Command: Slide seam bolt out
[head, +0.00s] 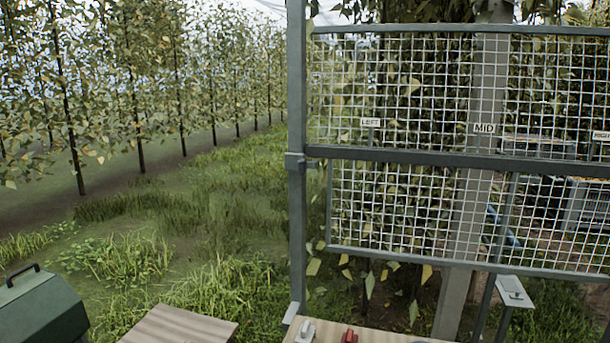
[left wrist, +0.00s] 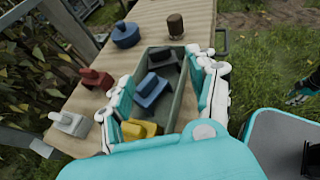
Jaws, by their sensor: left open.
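I cannot make out a seam bolt for certain in either view. In the head view a mesh screen has an upper panel (head: 400,85) and a lower panel (head: 400,215), with a grey crossbar (head: 420,157) along the seam between them. A grey bracket (head: 296,160) sits on the left post at the height of this bar. My left gripper (left wrist: 164,68) shows in the left wrist view, open, with its fingers apart above a grey-green tray (left wrist: 180,112). Nothing is visibly held. Neither gripper shows in the head view.
The tray holds dark, blue and yellow pieces. Red (left wrist: 96,79), white (left wrist: 70,123), round blue (left wrist: 125,35) and brown (left wrist: 175,25) pieces stand on the wooden bench (left wrist: 145,20). A green box (head: 38,310) is at the head view's lower left. Grass left of the screen is open.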

